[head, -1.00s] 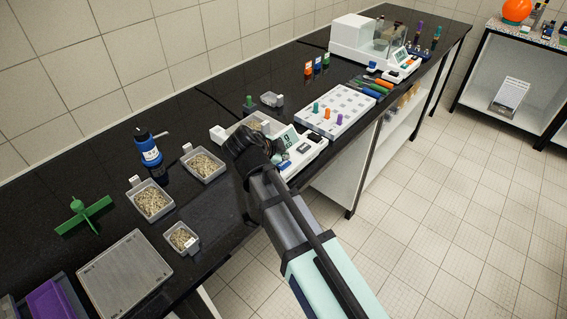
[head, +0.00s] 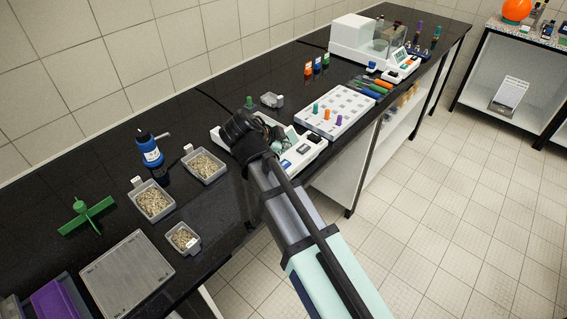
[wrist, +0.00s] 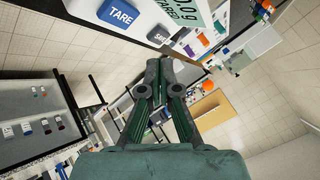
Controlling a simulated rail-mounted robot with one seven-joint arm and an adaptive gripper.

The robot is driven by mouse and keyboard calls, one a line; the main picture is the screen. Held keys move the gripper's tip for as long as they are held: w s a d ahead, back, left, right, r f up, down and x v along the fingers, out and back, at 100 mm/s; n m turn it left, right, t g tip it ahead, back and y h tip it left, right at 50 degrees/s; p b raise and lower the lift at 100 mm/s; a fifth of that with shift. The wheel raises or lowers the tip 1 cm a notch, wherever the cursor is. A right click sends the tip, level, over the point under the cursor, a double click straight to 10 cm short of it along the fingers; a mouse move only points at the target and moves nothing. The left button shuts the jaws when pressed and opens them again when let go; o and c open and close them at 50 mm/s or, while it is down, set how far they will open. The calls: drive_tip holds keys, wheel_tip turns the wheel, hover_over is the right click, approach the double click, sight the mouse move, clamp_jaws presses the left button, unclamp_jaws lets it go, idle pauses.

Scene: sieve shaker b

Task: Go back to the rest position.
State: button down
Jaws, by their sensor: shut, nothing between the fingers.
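My gripper (wrist: 159,65) is shut and empty in the wrist view, its two dark fingers together. In the head view my dark wrist hides most of it, above the near balance (head: 309,148) on the black bench. The wrist view shows the balance's blue TARE button (wrist: 119,14) close by at the top, apart from the fingers. Part of its display (wrist: 187,17) reads TARED. My wrist covers much of the balance's left part and pan in the head view.
Grain-filled trays (head: 152,201), a blue-black bottle (head: 150,153) and a green cross-shaped piece (head: 88,216) are left of my arm. A rack (head: 350,104) with coloured pegs and a second balance (head: 350,38) are beyond. Floor (head: 440,210) at right is clear.

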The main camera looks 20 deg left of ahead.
idle(0.7)
drive_tip(key=w+d+f+n+g, duration=0.1)
drive_tip(key=d+f+n+g, duration=0.45)
drive_tip(key=d+f, duration=1.35)
drive_tip(key=s+d+f+n+g+y, duration=0.1)
drive_tip(key=s+d+f+n, duration=0.25)
drive_tip(key=d+f, duration=0.45)
drive_tip(key=s+d+f+n+g+y, duration=0.25)
drive_tip(key=s+d+f, duration=0.25)
drive_tip(key=d, duration=0.4)
drive_tip(key=s+f+g, duration=0.2)
drive_tip(key=s+f, duration=0.4)
drive_tip(key=s, duration=0.4)
drive_tip(key=s+d+f+n+g, duration=0.1)
drive_tip(key=s+f+g, duration=0.1)
drive_tip(key=s+f, duration=0.5)
drive_tip(key=s+f+g, duration=0.2)
drive_tip(key=s+f, duration=0.4)
drive_tip(key=s, duration=0.8)
drive_tip(key=shift+d+f, duration=0.2)
drive_tip(key=shift+f, duration=0.2)
